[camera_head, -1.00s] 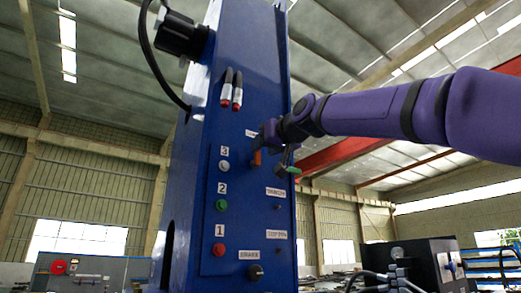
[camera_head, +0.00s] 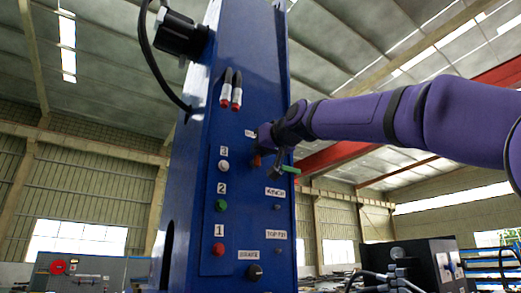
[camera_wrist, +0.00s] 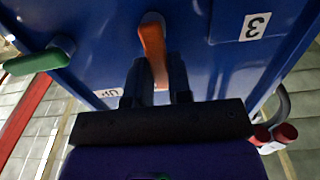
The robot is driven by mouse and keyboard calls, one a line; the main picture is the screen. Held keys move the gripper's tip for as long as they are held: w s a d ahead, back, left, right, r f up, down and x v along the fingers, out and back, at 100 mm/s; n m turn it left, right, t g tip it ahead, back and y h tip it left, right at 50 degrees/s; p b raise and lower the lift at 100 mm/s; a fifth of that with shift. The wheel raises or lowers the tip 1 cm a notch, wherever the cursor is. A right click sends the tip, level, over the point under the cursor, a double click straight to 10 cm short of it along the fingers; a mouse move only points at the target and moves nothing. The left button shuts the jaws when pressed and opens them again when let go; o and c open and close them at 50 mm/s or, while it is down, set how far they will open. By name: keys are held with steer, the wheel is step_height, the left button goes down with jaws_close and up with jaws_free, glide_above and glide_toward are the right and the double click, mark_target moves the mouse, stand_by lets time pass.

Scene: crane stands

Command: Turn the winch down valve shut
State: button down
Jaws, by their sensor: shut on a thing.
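An orange valve lever (camera_wrist: 152,42) sticks out from the blue column face. It also shows in the head view (camera_head: 256,160), partly hidden by my gripper (camera_head: 266,146). In the wrist view my gripper (camera_wrist: 159,78) has its two dark fingers on either side of the lever, shut on it. A green valve lever (camera_wrist: 40,60) stands to the left in the wrist view and shows to the right of my gripper in the head view (camera_head: 289,169). It is apart from the fingers. I cannot read which lever is the winch down valve; a small label (camera_wrist: 108,93) near the orange one seems to end in "UP".
The blue column (camera_head: 240,150) carries numbered buttons: white (camera_head: 223,166), green (camera_head: 221,205) and red (camera_head: 218,249). A black knob (camera_head: 254,271) sits lower down. A black box (camera_head: 425,265) stands at the lower right.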

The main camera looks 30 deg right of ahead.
mark_target(262, 167)
steer(key=shift+d+m, duration=0.1)
steer(key=shift+m, duration=0.2)
steer(key=d+m, duration=0.1)
steer(key=m, duration=0.3)
steer(key=d+f+m, duration=0.1)
steer(key=m, duration=0.3)
steer(key=f+m, duration=0.1)
steer(key=m, duration=0.3)
steer(key=shift+d+m, duration=0.4)
steer(key=shift+d+f+m, duration=0.1)
steer(key=shift+f+m, duration=0.25)
steer(key=shift+m, duration=0.75)
steer(key=shift+f+m, duration=0.3)
steer(key=shift+m, duration=0.8)
steer(key=c, duration=1)
jaws_free()
steer(key=shift+c, duration=0.2)
steer(key=shift+s, duration=0.1)
